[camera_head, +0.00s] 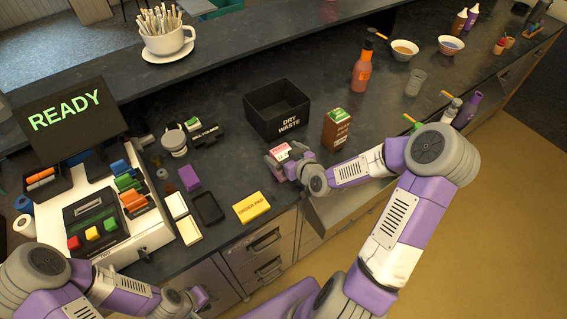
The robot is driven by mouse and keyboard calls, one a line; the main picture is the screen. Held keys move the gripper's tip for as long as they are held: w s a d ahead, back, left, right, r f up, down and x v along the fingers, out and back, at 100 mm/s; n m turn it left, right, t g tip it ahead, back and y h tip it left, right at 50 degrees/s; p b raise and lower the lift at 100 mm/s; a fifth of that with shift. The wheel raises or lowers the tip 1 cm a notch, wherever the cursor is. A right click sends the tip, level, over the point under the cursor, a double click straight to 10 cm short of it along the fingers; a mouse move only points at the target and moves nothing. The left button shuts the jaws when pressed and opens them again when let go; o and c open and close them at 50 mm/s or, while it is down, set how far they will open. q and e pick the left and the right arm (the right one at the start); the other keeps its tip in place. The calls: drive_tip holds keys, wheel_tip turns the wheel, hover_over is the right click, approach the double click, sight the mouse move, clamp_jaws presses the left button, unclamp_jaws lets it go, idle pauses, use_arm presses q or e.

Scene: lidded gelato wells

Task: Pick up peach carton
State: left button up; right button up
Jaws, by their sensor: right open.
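A small carton with a pink and white top (281,151) stands on the dark counter in front of the black bin. It looks like the peach carton, but its label is too small to read. My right gripper (284,161) is open at this carton, its fingers partly hiding the sides; I cannot tell whether they touch it. A brown carton with a green and white top (337,130) stands to the right, clear of the gripper. My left gripper (190,299) is low at the bottom left, away from the cartons; its jaw state is unclear.
A black dry waste bin (277,123) stands just behind the pink-topped carton. A yellow order pad (252,207) lies near the counter's front edge. A READY screen (66,112) and register (108,225) fill the left. An orange bottle (361,72) and bowls stand back right.

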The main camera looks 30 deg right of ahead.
drive_tip(key=shift+w, duration=0.25)
drive_tip(key=c, duration=1.4)
drive_tip(key=shift+r, duration=0.1)
wheel_tip(320, 180, up, 10)
drive_tip(key=shift+f+p, duration=0.1)
drive_tip(key=shift+p, duration=0.95)
